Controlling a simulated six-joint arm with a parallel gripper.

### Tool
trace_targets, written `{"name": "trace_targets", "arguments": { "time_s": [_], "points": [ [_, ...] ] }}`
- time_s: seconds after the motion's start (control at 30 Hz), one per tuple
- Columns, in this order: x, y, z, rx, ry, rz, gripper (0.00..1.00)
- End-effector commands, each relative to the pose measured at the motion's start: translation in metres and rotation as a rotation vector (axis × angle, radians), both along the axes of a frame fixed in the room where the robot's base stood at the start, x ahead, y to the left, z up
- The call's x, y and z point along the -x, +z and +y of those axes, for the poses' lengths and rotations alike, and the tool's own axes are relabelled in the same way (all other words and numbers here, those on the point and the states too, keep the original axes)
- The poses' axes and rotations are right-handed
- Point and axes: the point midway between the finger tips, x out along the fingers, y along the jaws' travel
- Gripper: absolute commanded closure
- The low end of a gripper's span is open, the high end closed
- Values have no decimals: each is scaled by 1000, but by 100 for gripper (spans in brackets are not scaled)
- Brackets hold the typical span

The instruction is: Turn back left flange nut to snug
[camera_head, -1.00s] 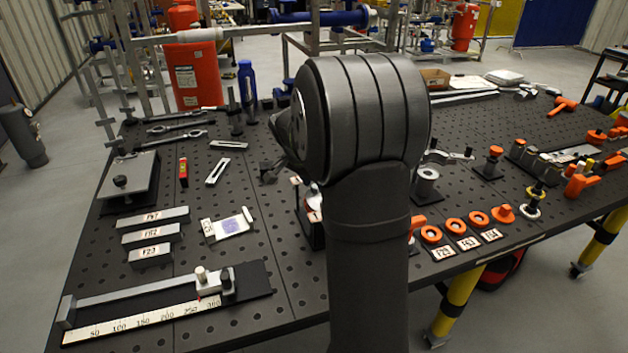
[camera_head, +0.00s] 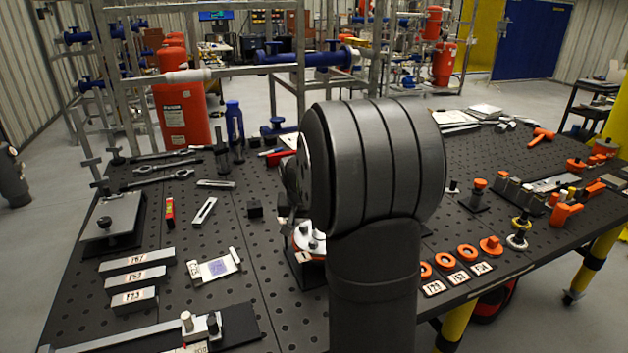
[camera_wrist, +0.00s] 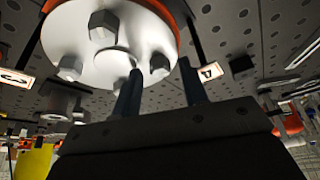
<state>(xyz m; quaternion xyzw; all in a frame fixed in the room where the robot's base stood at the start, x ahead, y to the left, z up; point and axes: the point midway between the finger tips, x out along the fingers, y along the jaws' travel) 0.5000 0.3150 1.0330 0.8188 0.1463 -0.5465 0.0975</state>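The flange (camera_head: 308,238) stands on a dark base near the table's middle, its pale top and orange ring partly hidden by my arm. In the wrist view, the pale round flange (camera_wrist: 120,30) fills the upper left, with grey hex nuts around a central hub (camera_wrist: 113,64). One nut (camera_wrist: 103,27) is at the top, another nut (camera_wrist: 70,67) at the left, and a third nut (camera_wrist: 160,67) at the right. My gripper (camera_wrist: 161,66) has its two dark fingers apart, with the right nut showing between the tips. Contact cannot be told. The head view hides the fingers.
A label reading 4 (camera_wrist: 208,71) lies by the flange. On the perforated table, a digital gauge (camera_head: 217,267) and labelled grey blocks (camera_head: 137,278) lie left of the flange. Orange rings (camera_head: 457,258) lie to the right.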

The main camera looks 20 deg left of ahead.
Motion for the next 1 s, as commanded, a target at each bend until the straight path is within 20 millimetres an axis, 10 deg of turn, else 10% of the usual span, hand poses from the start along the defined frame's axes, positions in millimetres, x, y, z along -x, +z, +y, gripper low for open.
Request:
{"name": "trace_targets", "arguments": {
  "time_s": [0.67,1.0],
  "points": [
    [-3,-1,-4,1,419,1,58],
    [16,62,-21,0,430,-4,58]
  ]
}}
